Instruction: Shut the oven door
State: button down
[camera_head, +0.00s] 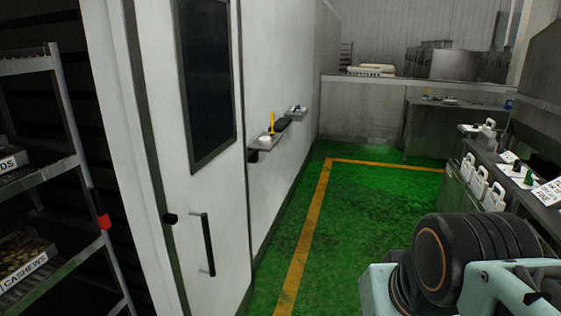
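A tall white door, apparently the oven door (208,185), stands at the left. It has a narrow dark window (207,75), a black vertical bar handle (208,244) and a small black round knob (170,219). I cannot tell for certain whether this door is fully shut or ajar. Part of my arm, with a black rounded joint and pale teal links, shows at the lower right, well apart from the door. The fingertips of my gripper are not in view.
A metal rack (66,105) with labelled trays, one reading CASHEWS, stands close at the left. A small wall shelf (265,146) juts out beyond the door. A counter with white jugs (479,183) lines the right. The green floor (350,215) between is clear.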

aim_at(180, 62)
jog(key=i+j+z, duration=0.1)
jog(key=i, duration=1.05)
jog(key=i+j+z, duration=0.25)
jog(key=i, duration=0.25)
jog(key=i+j+z, duration=0.25)
jog(key=i, duration=0.25)
jog(key=l, duration=0.1)
